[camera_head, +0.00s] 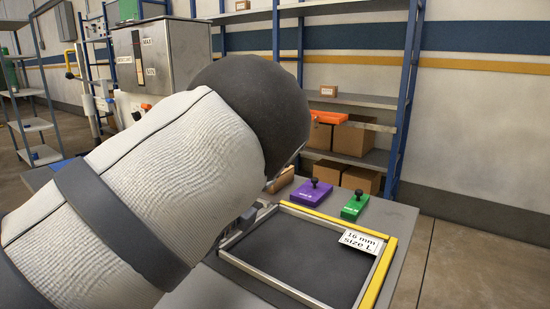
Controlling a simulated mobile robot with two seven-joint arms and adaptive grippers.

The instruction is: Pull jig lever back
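A large arm of mine, light fabric with a dark rounded joint, comes in from the left and covers the middle of the head view. Neither gripper shows. A framed jig-like tray (384,270) with a yellow edge and a dark inner surface lies on the grey table (397,218). A white label (362,241) on it reads "16 mm size L". A small grey metal part (243,221) shows at its left corner, partly behind my arm. I cannot make out a jig lever; the arm may hide it.
A purple block (308,194) and a green block (354,207), each with a black knob, stand behind the tray. A steel cabinet (148,60) stands back left. Blue shelving holds cardboard boxes (351,139) and an orange bin (328,118). Floor at the right is clear.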

